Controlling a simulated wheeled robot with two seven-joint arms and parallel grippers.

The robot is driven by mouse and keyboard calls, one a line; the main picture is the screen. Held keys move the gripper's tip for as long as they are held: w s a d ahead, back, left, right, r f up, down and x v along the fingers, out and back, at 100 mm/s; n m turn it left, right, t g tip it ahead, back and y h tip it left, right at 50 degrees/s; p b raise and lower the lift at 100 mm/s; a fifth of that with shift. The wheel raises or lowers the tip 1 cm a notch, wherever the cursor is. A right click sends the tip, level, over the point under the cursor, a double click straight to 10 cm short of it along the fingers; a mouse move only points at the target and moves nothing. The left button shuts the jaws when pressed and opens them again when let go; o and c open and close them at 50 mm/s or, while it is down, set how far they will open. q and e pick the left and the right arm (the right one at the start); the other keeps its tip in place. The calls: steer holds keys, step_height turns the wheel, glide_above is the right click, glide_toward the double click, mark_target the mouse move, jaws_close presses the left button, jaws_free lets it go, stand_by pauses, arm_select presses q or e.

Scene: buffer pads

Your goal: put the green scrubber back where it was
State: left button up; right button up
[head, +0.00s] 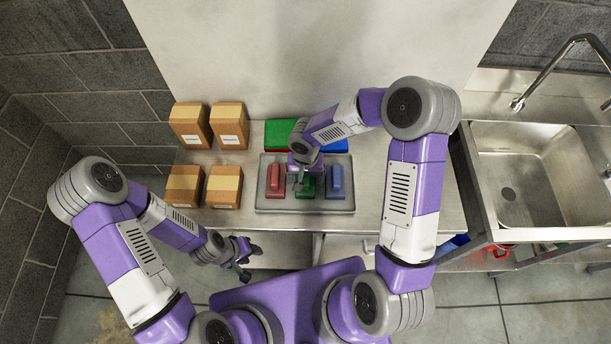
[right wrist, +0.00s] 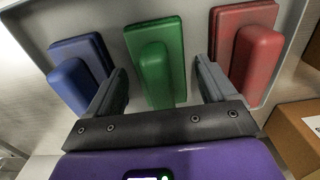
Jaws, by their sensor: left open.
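The green scrubber (head: 306,187) lies in the middle of a grey tray (head: 275,205), between a red scrubber (head: 275,182) and a blue scrubber (head: 335,182). My right gripper (head: 298,186) is over the tray at the green scrubber and partly hides it. In the right wrist view the green scrubber (right wrist: 160,65) lies between the two spread fingers, with a gap on each side of its handle. My right gripper (right wrist: 160,88) is open and holds nothing. My left gripper (head: 246,262) is open and empty, in front of the counter at the left.
Behind the tray lie a green pad (head: 278,131) with red under it and a blue pad (head: 338,146). Several cardboard boxes (head: 190,122) stand left of the tray. A steel sink (head: 520,170) is at the right. The counter right of the tray is partly hidden by my right arm.

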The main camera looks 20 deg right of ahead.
steer(key=shift+r, duration=0.2)
step_height(320, 180, up, 12)
steer(key=p, duration=0.1)
steer(key=shift+p, duration=0.4)
stand_by(0.4)
